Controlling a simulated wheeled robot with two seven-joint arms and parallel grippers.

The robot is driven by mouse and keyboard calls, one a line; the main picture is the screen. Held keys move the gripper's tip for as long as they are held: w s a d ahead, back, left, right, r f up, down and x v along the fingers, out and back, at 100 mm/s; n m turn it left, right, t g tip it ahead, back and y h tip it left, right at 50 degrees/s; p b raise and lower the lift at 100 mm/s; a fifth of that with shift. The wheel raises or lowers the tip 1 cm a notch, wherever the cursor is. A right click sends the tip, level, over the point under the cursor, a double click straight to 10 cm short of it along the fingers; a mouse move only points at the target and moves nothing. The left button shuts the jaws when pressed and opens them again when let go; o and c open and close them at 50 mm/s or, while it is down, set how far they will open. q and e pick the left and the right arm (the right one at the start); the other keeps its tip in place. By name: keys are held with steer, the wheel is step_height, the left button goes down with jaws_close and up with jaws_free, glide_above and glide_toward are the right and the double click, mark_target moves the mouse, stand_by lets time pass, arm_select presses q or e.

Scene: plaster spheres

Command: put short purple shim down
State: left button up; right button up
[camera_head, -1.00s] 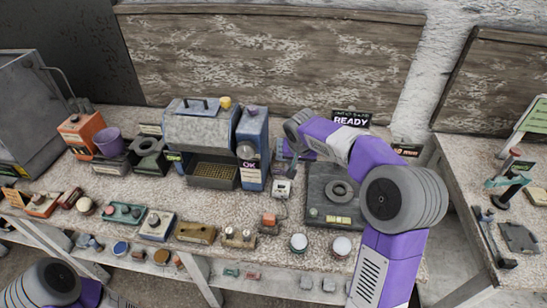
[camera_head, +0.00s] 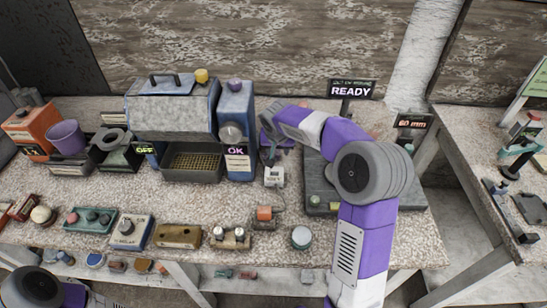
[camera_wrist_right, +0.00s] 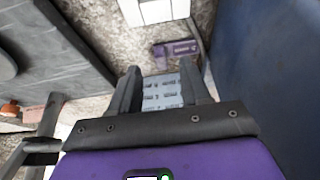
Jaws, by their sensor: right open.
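A small flat purple piece (camera_wrist_right: 176,48), which looks like the short purple shim, lies on the speckled tabletop in the right wrist view. It is beyond my right gripper's fingertips and apart from them. My right gripper (camera_wrist_right: 160,80) is open, with nothing clearly held. A pale grey, slotted item (camera_wrist_right: 162,92) shows between its fingers; I cannot tell its depth. In the head view my right gripper (camera_head: 268,158) hangs just right of the blue OK machine (camera_head: 237,120), where the shim cannot be made out. My left gripper is out of view; only part of that arm shows.
A small white box (camera_head: 274,176) stands in front of the right gripper. A dark plate (camera_head: 325,205) lies to its right, partly behind my arm. The READY sign (camera_head: 351,89) stands behind.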

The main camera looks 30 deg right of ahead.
mark_target(278, 155)
steer(key=b+x, duration=0.1)
steer(key=x, duration=0.3)
steer(key=shift+f, duration=0.25)
steer(key=shift+r, duration=0.1)
jaws_close()
steer(key=shift+r, duration=0.1)
